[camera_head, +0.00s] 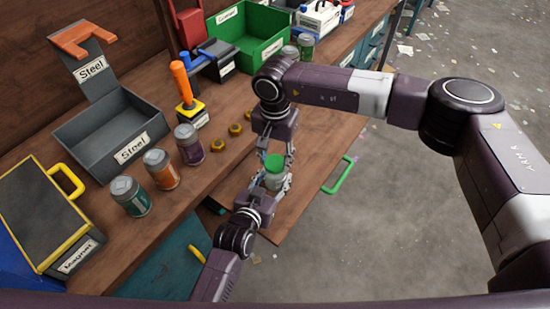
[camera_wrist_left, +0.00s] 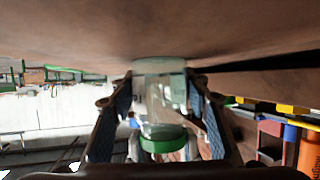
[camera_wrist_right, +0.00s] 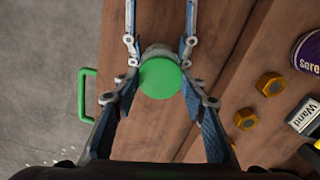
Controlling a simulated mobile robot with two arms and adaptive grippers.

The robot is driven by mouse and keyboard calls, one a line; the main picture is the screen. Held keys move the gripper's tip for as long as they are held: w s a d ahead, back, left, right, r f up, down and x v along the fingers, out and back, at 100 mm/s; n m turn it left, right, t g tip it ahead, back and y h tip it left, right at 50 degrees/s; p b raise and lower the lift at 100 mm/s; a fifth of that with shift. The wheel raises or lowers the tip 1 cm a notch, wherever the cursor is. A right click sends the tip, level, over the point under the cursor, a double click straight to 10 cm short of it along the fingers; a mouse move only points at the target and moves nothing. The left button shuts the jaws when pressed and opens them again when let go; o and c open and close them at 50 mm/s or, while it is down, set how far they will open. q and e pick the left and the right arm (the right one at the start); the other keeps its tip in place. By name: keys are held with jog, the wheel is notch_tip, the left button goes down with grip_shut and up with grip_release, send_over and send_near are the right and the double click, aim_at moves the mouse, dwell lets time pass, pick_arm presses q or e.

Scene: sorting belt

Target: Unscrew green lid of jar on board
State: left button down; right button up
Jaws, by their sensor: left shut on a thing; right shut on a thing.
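A clear jar (camera_head: 275,181) with a green lid (camera_head: 273,162) stands upright on the wooden board (camera_head: 315,165), which has a green handle (camera_head: 338,175). My left gripper (camera_head: 273,187) comes in from the front and is shut on the jar's glass body. The left wrist view shows the jar (camera_wrist_left: 162,100) upside down between the fingers, lid (camera_wrist_left: 165,141) lowest. My right gripper (camera_head: 273,157) reaches down from above and is shut on the green lid. The right wrist view shows the round lid (camera_wrist_right: 160,78) between its fingers. The fingers partly hide the jar.
On the bench beside the board are brass nuts (camera_head: 219,145), three labelled cans including a purple one (camera_head: 189,145), and an orange-handled tool (camera_head: 182,85). A grey Steel bin (camera_head: 110,132) and a green crate (camera_head: 250,35) stand farther off. Floor to the right is open.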

aim_at(275, 163)
jog(key=shift+r, duration=0.95)
jog(key=shift+r, duration=2.05)
pick_arm(q)
jog(key=c, duration=1)
grip_release()
jog(key=shift+s, duration=0.15)
